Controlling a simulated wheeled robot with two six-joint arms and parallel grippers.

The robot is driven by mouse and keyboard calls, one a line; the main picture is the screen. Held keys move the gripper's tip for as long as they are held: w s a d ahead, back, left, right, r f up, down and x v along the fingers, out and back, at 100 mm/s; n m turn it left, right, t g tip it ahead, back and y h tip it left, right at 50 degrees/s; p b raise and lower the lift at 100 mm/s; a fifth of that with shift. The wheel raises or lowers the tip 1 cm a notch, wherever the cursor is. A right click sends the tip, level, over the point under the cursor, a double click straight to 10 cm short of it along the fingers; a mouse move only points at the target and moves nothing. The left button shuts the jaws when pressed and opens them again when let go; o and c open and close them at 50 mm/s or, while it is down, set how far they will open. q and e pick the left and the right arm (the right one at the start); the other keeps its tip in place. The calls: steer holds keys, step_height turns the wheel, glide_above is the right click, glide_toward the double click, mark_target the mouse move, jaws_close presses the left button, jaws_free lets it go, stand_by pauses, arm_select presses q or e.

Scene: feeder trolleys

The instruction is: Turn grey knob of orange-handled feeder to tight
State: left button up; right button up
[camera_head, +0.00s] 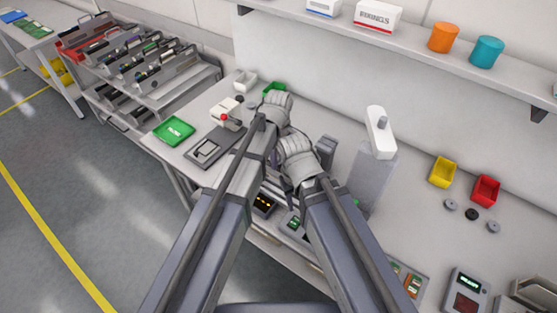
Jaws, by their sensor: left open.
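No orange-handled feeder or grey knob can be made out clearly. Several grey feeders (145,68) sit in a trolley (168,88) at the upper left; their handles and knobs are too small to tell apart.
The white bench (420,215) holds a green tray (174,131), a red-knobbed device (226,115), a white-topped grey post (378,150), yellow (444,172) and red (486,190) bins. A shelf (410,48) runs above. Floor (75,180) at left is clear.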

arm_select(q)
steer(key=shift+c, duration=0.3)
jaws_close()
stand_by(0.5)
